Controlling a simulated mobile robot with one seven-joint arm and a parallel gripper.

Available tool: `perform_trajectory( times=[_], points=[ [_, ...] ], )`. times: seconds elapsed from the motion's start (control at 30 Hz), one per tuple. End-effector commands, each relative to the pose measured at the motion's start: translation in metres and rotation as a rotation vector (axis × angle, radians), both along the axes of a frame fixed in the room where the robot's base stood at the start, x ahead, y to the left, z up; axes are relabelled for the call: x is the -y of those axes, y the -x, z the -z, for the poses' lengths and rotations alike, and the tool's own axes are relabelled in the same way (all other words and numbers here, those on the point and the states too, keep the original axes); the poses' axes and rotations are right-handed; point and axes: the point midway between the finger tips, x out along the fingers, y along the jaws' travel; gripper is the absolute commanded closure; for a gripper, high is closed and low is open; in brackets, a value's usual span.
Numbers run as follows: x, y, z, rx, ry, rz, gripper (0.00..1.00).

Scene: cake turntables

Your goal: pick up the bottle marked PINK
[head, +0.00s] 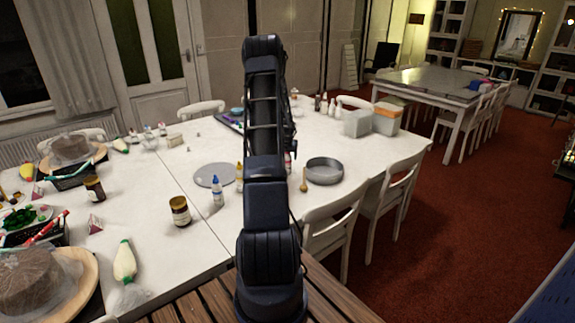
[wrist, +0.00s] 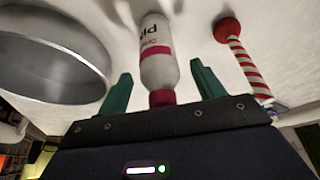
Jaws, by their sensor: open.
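A white bottle (wrist: 158,68) with a pink band, a partly readable label starting "PI" and a dark pink cap shows in the wrist view. It appears upside down there, its cap toward my gripper. My gripper (wrist: 160,74) is open, with one green finger on each side of the bottle. Gaps show between the bottle and both fingers, so it is not gripped. In the head view my arm hides the gripper and most of what is behind it; a small pinkish piece beside the arm may be the bottle, but I cannot tell.
A round grey pan (head: 324,171) stands right of my arm; it also shows close by in the wrist view (wrist: 92,62). A red-and-white striped stick (wrist: 247,66) with a red ball end is near the right finger. A grey disc (head: 211,176) and small bottles (head: 217,192) are left of my arm.

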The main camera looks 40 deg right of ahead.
Motion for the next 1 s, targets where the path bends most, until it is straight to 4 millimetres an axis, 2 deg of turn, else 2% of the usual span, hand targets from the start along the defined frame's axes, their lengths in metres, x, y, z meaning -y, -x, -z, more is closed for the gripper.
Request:
perform_trajectory(
  times=[0.23, 0.27, 0.57, 0.83, 1.0],
  points=[
    [0.001, -0.001, 0.002, 0.001, 0.000, 0.001, 0.32],
    [0.001, -0.001, 0.002, 0.001, 0.000, 0.001, 0.36],
    [0.001, -0.001, 0.002, 0.001, 0.000, 0.001, 0.95],
    [0.001, -0.001, 0.001, 0.001, 0.000, 0.001, 0.97],
    [0.002, -0.001, -0.015, 0.002, 0.002, 0.001, 0.97]
  ],
)
